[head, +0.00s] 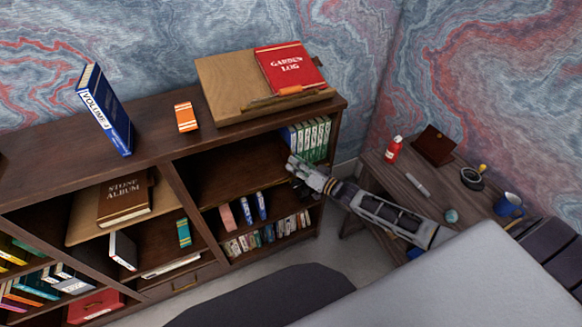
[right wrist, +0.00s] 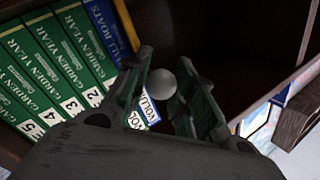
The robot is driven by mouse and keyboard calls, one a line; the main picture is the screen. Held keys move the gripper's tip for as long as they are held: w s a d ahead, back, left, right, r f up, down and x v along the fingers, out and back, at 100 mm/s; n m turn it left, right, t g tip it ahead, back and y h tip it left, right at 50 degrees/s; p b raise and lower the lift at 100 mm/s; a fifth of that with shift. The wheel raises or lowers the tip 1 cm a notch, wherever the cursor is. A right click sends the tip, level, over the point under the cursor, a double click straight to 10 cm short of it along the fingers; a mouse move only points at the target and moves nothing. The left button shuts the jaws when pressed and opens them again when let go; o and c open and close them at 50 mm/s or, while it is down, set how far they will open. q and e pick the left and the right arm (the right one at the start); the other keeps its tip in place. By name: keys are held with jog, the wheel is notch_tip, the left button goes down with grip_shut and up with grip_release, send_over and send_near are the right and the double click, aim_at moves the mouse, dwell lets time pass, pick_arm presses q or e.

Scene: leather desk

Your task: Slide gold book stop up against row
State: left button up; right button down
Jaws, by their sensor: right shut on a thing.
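The row of green and blue books (head: 308,138) stands upright at the right end of the upper shelf bay. In the right wrist view the green "Garden Year" spines (right wrist: 50,75) fill the left, with blue spines (right wrist: 108,30) beside them. My right gripper (head: 292,168) reaches into this bay from the right. In its wrist view the gripper (right wrist: 162,88) is shut on a round knob (right wrist: 162,84), taken as the book stop's; it looks pale grey rather than gold. The rest of the stop is hidden. The left gripper is not in view.
The shelf to the left of the row (head: 235,175) is bare. Small books (head: 265,235) stand on the shelf below. A wooden board with a red "Garden Log" (head: 290,68) lies on top. A side desk (head: 450,195) with a red bottle (head: 393,150) stands right.

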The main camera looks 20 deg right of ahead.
jog(key=shift+w+d+r, duration=0.1)
jog(key=shift+r, duration=0.1)
jog(key=c, duration=1.2)
grip_release()
jog(key=shift+f, duration=0.1)
jog(key=shift+v, duration=6)
jog(key=shift+f, duration=0.15)
